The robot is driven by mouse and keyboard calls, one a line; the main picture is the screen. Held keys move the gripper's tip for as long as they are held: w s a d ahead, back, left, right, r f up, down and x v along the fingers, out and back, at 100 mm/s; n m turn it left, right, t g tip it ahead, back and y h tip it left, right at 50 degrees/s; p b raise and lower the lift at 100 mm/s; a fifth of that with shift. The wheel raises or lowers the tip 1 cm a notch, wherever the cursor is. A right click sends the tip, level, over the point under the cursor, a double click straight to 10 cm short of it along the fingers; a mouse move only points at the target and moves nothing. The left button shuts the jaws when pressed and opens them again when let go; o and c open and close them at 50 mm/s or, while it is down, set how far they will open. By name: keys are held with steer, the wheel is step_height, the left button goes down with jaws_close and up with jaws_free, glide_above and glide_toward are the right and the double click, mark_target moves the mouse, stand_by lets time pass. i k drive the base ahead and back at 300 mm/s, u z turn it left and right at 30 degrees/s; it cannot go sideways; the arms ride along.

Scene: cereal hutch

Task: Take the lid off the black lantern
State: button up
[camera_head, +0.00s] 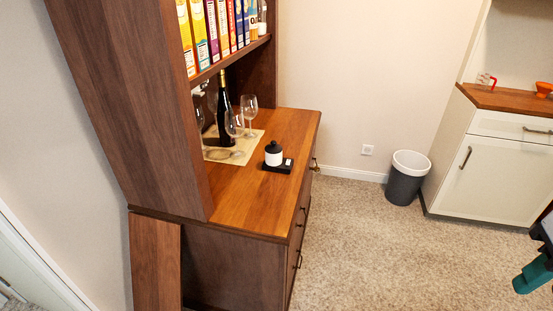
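I see nothing that is clearly a black lantern. A small jar (273,155) with a white lower body and a black top stands upright on the hutch counter. It sits on a black tray (270,167), beside a small white item (288,161). The black top rests on the white body. I cannot make out my gripper. A dark and teal shape (533,275) is cut off by the right edge, far from the jar, and I cannot tell what it is.
The wooden counter (243,200) is clear in front of the tray. Behind it, a dark bottle (223,110) and stemmed glasses (250,112) stand on a pale mat (250,145). The hutch's side panel (135,100) rises on the left. A grey bin (405,180) stands on open carpet.

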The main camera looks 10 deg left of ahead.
mark_target(274, 151)
steer(key=z, duration=0.1)
steer(key=k, duration=0.35)
steer(key=u, duration=0.85)
steer(key=i, duration=1.5)
